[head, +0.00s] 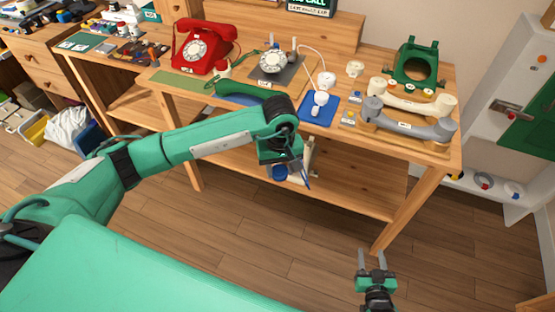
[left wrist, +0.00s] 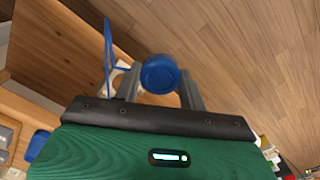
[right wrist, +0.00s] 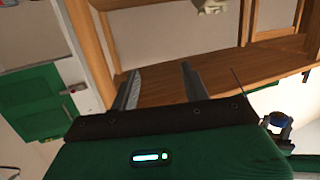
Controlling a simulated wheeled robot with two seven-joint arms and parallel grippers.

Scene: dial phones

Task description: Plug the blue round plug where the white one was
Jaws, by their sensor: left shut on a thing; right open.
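My left gripper (head: 288,172) is shut on the blue round plug (head: 280,173) and holds it in front of the workbench, below the top's front edge. The plug also shows between the fingers in the left wrist view (left wrist: 160,73), with a blue cord (left wrist: 108,50) hanging from it. A white round plug (head: 320,99) lies on the blue mat (head: 316,114) on the bench top. Another white round piece (head: 326,79) stands just behind it, near a thin white cord. I cannot tell which piece is a socket. My right gripper (head: 372,260) is open and empty, low over the floor.
A red dial phone (head: 205,45), a grey dial unit (head: 271,64), a green phone housing (head: 417,65) and grey and cream handsets (head: 408,124) crowd the bench top (head: 440,152). A green handset (head: 250,89) lies behind my left arm. The floor in front is clear.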

